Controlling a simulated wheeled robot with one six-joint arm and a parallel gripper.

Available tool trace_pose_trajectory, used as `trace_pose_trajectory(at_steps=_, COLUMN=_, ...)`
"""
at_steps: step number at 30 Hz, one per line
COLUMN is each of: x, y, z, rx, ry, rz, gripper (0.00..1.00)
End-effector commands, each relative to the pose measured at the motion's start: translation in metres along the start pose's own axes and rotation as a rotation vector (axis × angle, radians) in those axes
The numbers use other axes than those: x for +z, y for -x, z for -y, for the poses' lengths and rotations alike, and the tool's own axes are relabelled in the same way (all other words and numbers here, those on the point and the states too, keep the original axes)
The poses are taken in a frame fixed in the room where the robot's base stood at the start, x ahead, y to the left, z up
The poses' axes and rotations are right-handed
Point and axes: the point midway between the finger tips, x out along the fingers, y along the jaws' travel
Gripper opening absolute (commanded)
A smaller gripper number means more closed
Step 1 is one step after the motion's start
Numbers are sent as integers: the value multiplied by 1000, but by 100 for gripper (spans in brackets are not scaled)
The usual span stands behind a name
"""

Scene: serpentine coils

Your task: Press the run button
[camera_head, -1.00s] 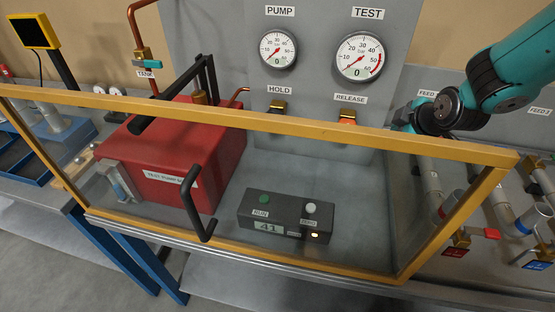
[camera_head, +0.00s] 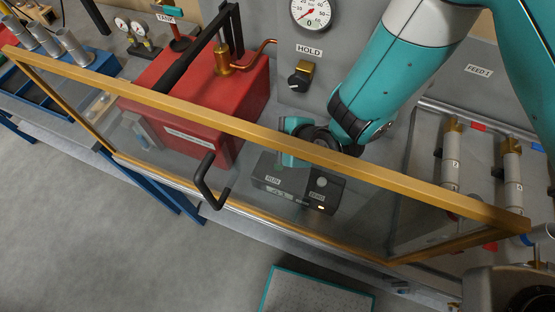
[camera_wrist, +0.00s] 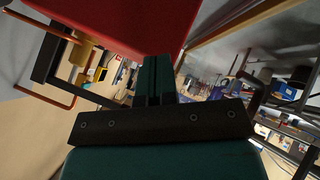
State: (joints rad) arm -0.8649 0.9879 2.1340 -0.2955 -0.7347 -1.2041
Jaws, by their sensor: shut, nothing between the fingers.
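The dark control box (camera_head: 262,186) sits on the bench behind the clear pane, with a RUN label on its left and a white button (camera_head: 321,182) on its right. The green RUN button is not clearly visible; my gripper covers its area. My gripper (camera_head: 288,163) is shut and empty, pointing down behind the yellow-framed pane over the left part of the box. I cannot tell whether its tip touches the button. In the wrist view the closed teal fingers (camera_wrist: 157,80) show beside the red tank; the control box does not show clearly.
The yellow frame (camera_head: 250,131) of the pane, with a black handle (camera_head: 207,187), stands in front of the box. A red tank (camera_head: 190,95) is left of my gripper. The HOLD valve (camera_head: 301,77) is on the panel behind. Pipes (camera_head: 452,160) stand to the right.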

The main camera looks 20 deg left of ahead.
Motion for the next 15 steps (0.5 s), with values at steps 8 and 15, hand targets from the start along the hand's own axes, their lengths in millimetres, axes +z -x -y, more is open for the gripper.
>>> trace_pose_trajectory(at_steps=8, x=6, y=-4, z=3, rx=1, ry=-3, rz=3, gripper=0)
trace_pose_trajectory(at_steps=15, x=18, y=-23, z=17, rx=0, ry=-3, rz=1, gripper=0)
